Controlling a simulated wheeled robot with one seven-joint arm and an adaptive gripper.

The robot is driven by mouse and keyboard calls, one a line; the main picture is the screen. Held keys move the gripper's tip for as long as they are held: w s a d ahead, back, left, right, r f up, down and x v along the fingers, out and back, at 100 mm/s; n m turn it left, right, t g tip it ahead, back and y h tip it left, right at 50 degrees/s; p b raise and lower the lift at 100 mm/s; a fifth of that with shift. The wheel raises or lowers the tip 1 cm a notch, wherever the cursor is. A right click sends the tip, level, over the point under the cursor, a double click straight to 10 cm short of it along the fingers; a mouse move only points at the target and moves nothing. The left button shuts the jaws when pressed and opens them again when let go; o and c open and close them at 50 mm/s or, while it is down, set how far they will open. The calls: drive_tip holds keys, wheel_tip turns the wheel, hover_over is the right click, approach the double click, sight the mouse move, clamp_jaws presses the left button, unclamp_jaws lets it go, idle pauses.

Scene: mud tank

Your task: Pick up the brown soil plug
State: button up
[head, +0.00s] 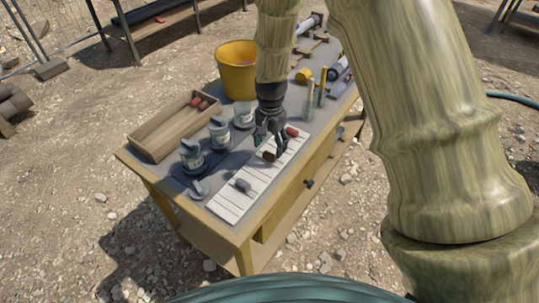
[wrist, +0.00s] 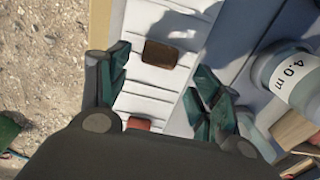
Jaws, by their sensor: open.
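The brown soil plug (wrist: 161,54) lies on the white ruled strip (wrist: 150,103) in the wrist view, ahead of and between my open fingers. In the head view the brown plug (head: 269,156) is on the strip just below my fingertips. My gripper (head: 273,143) points down over the strip; its green fingers are apart in the wrist view (wrist: 158,80), with nothing between them. A reddish plug (wrist: 139,123) shows nearer my palm, partly hidden by the gripper body. The reddish plug (head: 292,131) is right of my gripper in the head view.
A grey plug (head: 243,185) lies further down the strip. Labelled jars (head: 219,132) stand left of it, with a wooden tray (head: 160,149) and a yellow bucket (head: 222,72) behind. Upright tubes (head: 310,105) stand beyond my gripper. A jar (wrist: 290,75) is close to my right finger.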

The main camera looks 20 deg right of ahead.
sight(270, 157)
drive_tip(key=shift+s+d+f+p, duration=0.15)
drive_tip(key=shift+f+p, duration=0.3)
drive_tip(key=shift+f, duration=1.4)
drive_tip(key=c, duration=1.1)
